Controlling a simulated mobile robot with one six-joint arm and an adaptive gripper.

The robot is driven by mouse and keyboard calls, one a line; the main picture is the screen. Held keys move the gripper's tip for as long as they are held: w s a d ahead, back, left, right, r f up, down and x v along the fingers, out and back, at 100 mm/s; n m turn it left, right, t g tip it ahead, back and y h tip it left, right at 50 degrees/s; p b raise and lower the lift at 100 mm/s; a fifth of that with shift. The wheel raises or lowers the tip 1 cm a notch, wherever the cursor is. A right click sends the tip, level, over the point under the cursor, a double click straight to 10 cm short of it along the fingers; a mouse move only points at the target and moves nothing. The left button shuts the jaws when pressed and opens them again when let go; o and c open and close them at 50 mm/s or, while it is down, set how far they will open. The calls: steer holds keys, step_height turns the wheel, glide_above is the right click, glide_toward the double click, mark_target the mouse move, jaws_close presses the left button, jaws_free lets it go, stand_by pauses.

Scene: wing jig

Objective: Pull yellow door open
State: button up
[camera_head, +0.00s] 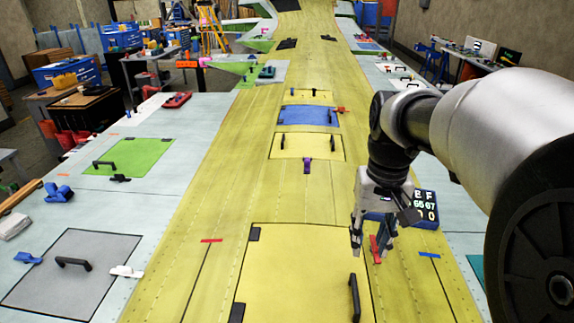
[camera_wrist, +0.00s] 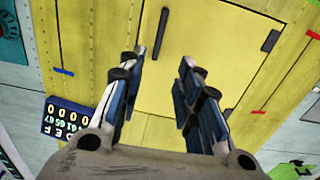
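A large yellow door (camera_head: 295,265) lies shut and flush in the yellow wing skin in the near middle of the head view. Its black bar handle (camera_head: 353,298) is near its right edge, and black hinges (camera_head: 254,234) are on its left edge. In the wrist view the yellow door (camera_wrist: 215,45) shows ahead of the fingers with its handle (camera_wrist: 160,32) just beyond and between the tips. My gripper (camera_head: 372,240) is open and empty, above the door's far right corner and apart from the handle. Its fingers also show spread in the wrist view (camera_wrist: 163,60).
A dark blue number display (camera_head: 425,208) stands right behind my gripper, with a red clip (camera_head: 375,250) beside the fingers. Smaller yellow (camera_head: 308,146) and blue (camera_head: 310,116) doors lie farther up. Grey (camera_head: 75,270) and green (camera_head: 130,157) doors are at left.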

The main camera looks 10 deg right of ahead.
mark_target(356, 292)
step_height(356, 292, down, 17)
steer(key=b, duration=0.3)
steer(key=shift+b, duration=0.35)
steer(key=shift+r, duration=0.1)
jaws_close()
stand_by(0.4)
